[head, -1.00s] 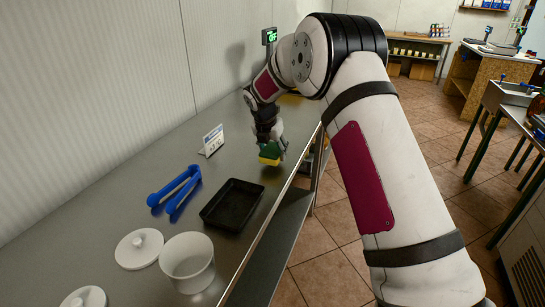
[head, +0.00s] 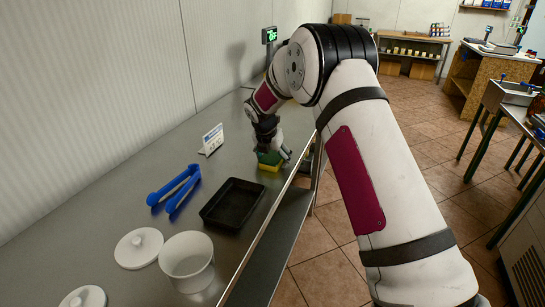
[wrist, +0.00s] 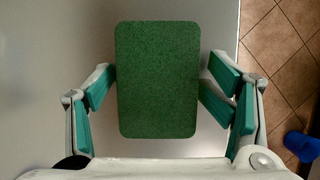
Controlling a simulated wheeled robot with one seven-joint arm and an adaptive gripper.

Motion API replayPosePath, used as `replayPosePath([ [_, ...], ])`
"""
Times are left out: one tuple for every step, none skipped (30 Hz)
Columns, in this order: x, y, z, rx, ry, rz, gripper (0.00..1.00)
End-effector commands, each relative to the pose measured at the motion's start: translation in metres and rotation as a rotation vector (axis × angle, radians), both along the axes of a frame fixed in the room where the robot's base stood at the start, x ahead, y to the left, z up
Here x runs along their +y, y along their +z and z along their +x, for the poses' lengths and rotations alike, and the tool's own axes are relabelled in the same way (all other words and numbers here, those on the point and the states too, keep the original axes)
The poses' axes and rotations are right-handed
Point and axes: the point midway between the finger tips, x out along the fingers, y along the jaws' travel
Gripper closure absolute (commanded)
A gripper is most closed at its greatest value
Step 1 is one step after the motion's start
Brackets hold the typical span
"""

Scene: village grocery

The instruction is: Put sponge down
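The sponge (head: 269,162), green on top and yellow below, is at or just above the metal counter, beyond the black tray. In the wrist view its green face (wrist: 157,80) lies squarely between the fingers. My gripper (wrist: 157,78) points down over it, with teal finger pads on both sides. The left pad ends close to the sponge's left edge. On the right, one pad reaches the sponge's edge and another stands slightly apart. I cannot tell whether the fingers press on it. In the head view my gripper (head: 270,152) partly covers the sponge.
The black tray (head: 232,203), blue tongs (head: 174,188), a white price sign (head: 212,140), a white pot (head: 187,261) and its lid (head: 139,249) stand nearer on the counter (head: 110,200). The counter's open edge runs close right of the sponge.

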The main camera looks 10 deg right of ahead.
Motion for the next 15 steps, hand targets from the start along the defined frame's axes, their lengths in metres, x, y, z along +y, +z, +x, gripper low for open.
replayPosePath([
  [0.001, -0.001, -0.001, 0.003, 0.001, 0.001, 0.27],
  [0.001, -0.001, -0.001, 0.003, 0.001, 0.001, 0.27],
  [0.001, -0.001, -0.001, 0.003, 0.001, 0.001, 0.27],
  [0.001, 0.000, -0.001, 0.003, 0.001, 0.001, 0.27],
  [0.001, 0.000, -0.001, 0.002, 0.000, 0.001, 0.27],
  [0.001, 0.001, -0.001, 0.001, 0.000, 0.002, 0.27],
  [0.001, 0.002, -0.001, 0.000, 0.000, 0.001, 0.27],
  [0.001, 0.003, 0.000, 0.000, 0.000, 0.001, 0.27],
  [0.001, 0.007, 0.000, -0.001, 0.001, 0.001, 0.27],
  [0.001, 0.010, 0.000, -0.002, 0.001, 0.001, 0.27],
  [0.001, 0.014, 0.000, -0.002, 0.001, 0.001, 0.27],
  [0.003, 0.020, -0.002, -0.003, 0.001, 0.001, 0.27],
  [0.004, 0.024, -0.003, -0.004, 0.002, 0.002, 0.27],
  [0.005, 0.029, -0.005, -0.004, 0.002, 0.002, 0.27],
  [0.007, 0.037, -0.007, -0.005, 0.002, 0.002, 0.27],
])
